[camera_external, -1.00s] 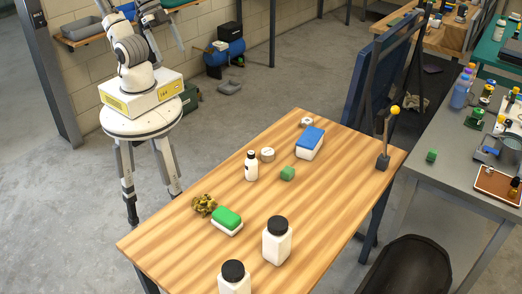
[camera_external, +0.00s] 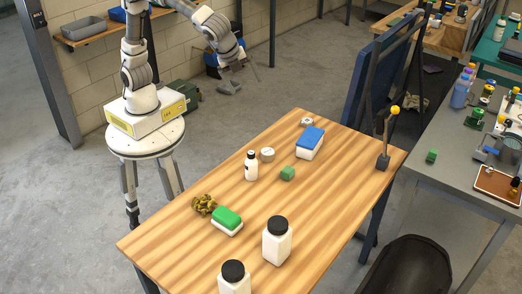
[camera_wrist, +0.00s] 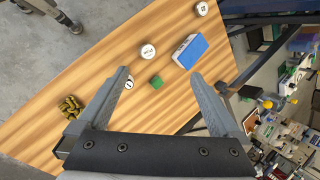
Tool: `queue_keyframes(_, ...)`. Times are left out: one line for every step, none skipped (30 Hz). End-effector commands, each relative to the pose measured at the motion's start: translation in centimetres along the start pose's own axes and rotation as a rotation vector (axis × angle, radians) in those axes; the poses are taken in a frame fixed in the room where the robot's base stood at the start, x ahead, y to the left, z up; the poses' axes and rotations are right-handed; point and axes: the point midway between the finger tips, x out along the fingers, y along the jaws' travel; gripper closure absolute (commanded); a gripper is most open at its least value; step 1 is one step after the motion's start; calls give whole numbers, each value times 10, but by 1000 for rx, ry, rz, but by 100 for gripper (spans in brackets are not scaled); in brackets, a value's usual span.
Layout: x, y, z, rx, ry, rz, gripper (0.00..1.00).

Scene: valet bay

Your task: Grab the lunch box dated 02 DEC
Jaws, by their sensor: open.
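Two white boxes with coloured lids are on the wooden table. The blue-lidded box (camera_external: 310,143) is at the far end, and it also shows in the wrist view (camera_wrist: 191,51) with dark marks on its white side, too small to read. The green-lidded box (camera_external: 227,221) is near the front left; I cannot make it out in the wrist view. No date is legible on either. My gripper (camera_external: 246,72) is open and empty, in the air beyond the table's far left side. In the wrist view its fingers (camera_wrist: 160,73) are spread, with the blue-lidded box ahead and right.
A white bottle (camera_external: 251,166), a round white tin (camera_external: 267,154), a green cube (camera_external: 287,173) and another small round item (camera_external: 306,122) stand near the blue-lidded box. Two black-capped jars (camera_external: 277,241) and a mottled clump (camera_external: 204,204) are nearer. A lever (camera_external: 384,150) stands on the right edge.

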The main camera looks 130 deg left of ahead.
Motion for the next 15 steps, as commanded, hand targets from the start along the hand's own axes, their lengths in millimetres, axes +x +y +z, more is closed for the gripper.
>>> queue_keyframes(21,-5,-13,43,-42,-10,0)
queue_keyframes(30,-9,-18,70,-67,-17,0)
queue_keyframes(40,-15,-25,106,-97,-28,0)
queue_keyframes(49,-19,-31,132,-123,-35,0)
queue_keyframes(57,-23,-36,158,-148,-42,0)
queue_keyframes(69,-28,-43,195,-182,-51,0)
queue_keyframes(78,-32,-48,221,-207,-57,0)
queue_keyframes(86,-35,-54,248,-233,-65,0)
queue_keyframes(98,-39,-61,285,-266,-73,0)
queue_keyframes(107,-42,-67,311,-292,-80,0)
queue_keyframes(116,-44,-72,338,-318,-86,0)
queue_keyframes(128,-47,-80,374,-353,-95,0)
queue_keyframes(137,-49,-85,401,-381,-100,0)
queue_keyframes(146,-51,-90,428,-408,-106,0)
queue_keyframes(158,-53,-98,464,-443,-114,0)
